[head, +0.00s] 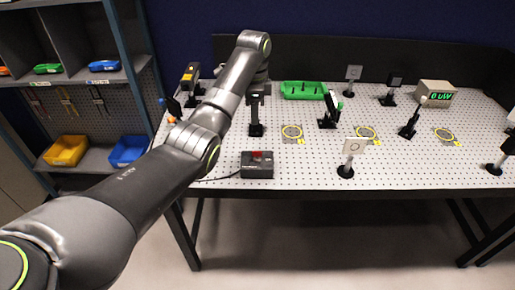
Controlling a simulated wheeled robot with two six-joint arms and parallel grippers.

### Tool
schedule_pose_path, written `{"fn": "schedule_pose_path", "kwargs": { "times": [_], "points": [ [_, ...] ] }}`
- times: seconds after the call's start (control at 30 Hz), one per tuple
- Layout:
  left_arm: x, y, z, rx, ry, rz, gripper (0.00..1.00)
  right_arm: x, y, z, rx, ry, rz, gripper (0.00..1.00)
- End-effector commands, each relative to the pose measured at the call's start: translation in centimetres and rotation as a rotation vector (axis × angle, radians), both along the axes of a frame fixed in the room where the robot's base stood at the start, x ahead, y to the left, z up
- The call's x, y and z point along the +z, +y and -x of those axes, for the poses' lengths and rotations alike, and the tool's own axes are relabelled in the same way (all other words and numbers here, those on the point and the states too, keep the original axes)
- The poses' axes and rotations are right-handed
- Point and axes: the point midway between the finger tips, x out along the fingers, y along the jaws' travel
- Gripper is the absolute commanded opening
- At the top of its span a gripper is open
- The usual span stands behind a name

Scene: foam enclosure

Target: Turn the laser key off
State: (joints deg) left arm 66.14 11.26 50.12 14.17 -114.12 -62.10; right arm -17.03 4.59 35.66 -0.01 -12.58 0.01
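A small black box (257,165) with a red part on top sits at the front edge of the perforated table; it looks like the laser's control box, but I cannot make out a key or its position. A black device with a yellow label (190,78) stands at the back left, possibly the laser. My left arm reaches over the table's left side and bends down at the wrist. My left gripper (259,90) is small and dark behind the box, apart from it; its fingers are unclear. My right gripper is out of view.
Several post-mounted optics, including a white card (348,157), stand on the table (310,170). A green tray (304,90) lies at the back. A meter (436,93) at the right reads 0 uW. Shelves with a yellow bin (66,151) and a blue bin (128,150) stand left.

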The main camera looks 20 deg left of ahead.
Motion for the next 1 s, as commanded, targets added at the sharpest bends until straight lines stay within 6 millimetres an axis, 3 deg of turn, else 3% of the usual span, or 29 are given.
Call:
{"fn": "schedule_pose_path", "kwargs": {
  "times": [0.03, 0.17, 0.37, 0.53, 0.63, 1.0],
  "points": [
    [1.1, -0.2, -0.3, -0.017, 0.004, 0.0, 0.3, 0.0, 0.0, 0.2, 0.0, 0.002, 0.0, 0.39],
    [2.4, -0.6, -0.5, -0.047, 0.014, 0.001, 0.3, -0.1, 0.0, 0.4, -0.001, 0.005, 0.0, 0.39],
    [1.4, -0.6, -0.5, -0.053, 0.016, 0.002, 0.3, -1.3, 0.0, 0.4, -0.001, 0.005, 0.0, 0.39],
    [-0.8, -0.6, -0.5, -0.052, 0.015, 0.002, 0.3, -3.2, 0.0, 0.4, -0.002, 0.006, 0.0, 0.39],
    [-2.2, -0.6, -0.5, -0.051, 0.02, 0.003, 0.3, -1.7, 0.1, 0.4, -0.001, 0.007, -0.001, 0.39],
    [-10.4, -0.6, -0.4, -0.051, 0.019, 0.003, 0.3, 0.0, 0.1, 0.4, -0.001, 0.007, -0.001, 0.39]
  ]
}}
